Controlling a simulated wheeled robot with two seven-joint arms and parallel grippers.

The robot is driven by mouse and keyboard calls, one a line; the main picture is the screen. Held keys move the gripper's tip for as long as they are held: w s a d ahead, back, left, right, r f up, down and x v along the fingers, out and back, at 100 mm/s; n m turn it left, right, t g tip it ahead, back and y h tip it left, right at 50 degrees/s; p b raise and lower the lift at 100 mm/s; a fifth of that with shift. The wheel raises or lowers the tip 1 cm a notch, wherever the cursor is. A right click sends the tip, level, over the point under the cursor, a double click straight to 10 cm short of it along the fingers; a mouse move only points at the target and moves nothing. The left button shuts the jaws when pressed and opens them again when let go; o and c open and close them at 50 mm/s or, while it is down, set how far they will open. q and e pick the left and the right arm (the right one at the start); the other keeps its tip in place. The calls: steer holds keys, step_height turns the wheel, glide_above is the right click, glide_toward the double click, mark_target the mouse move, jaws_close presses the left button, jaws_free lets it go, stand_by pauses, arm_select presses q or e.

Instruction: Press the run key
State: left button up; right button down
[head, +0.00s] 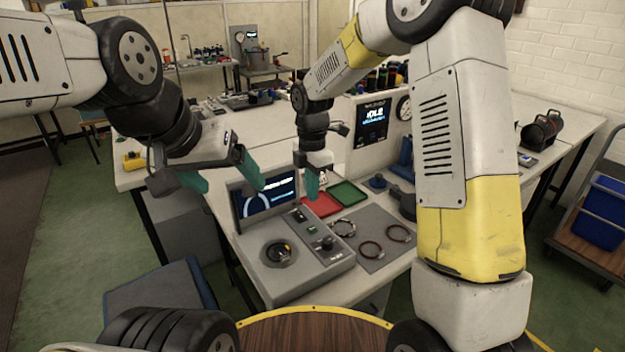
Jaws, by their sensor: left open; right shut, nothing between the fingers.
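A grey bench machine (292,265) stands on the near part of the white bench. It has a round well with a dark centre, a tilted screen (268,197) showing a blue ring, and a dark control panel (318,236) with small buttons and a black knob. The labels are too small to read, so I cannot tell which one is the run key. My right gripper (312,197) is shut and empty, pointing down above the far end of the panel; I cannot tell if it touches. My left gripper (234,187) is open and empty, left of and above the screen.
A red tray (320,206) and a green tray (348,193) lie behind the panel. A grey mat (372,240) with ring-shaped parts lies right of the machine. A display (373,122) reading idle stands behind. My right arm hides part of the bench.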

mark_target(312, 228)
step_height(312, 228, down, 10)
steer(key=shift+f, duration=0.15)
stand_by(0.4)
